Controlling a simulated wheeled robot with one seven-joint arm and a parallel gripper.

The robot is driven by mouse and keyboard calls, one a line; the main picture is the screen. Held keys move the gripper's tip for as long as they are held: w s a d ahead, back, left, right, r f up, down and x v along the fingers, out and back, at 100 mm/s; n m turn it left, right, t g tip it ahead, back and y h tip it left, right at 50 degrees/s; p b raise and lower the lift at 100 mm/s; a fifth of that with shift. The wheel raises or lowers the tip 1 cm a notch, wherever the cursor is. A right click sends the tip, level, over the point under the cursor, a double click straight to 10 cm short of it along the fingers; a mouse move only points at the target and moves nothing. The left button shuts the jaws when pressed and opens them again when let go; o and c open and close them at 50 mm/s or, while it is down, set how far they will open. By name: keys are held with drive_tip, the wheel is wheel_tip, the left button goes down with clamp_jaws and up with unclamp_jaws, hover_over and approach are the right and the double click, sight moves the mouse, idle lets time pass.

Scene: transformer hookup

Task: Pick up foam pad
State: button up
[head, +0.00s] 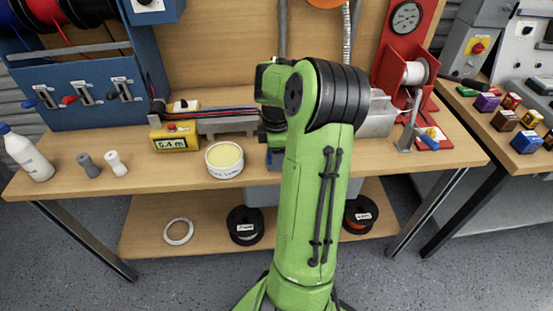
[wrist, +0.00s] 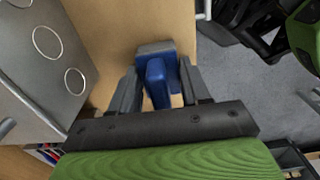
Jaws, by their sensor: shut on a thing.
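In the wrist view my gripper (wrist: 155,88) is shut on a blue piece (wrist: 155,72). A darker grey-blue block (wrist: 153,47) lies just beyond the fingertips and seems joined to it.
On the bench stand a round yellow-topped tub (head: 225,160), a yellow meter box (head: 175,138), a white bottle (head: 27,155) and a red spool stand (head: 408,75). A grey metal box (wrist: 55,55) is close on the left in the wrist view. The bench's front edge is clear.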

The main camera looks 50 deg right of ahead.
drive_tip(key=shift+c, duration=1.1)
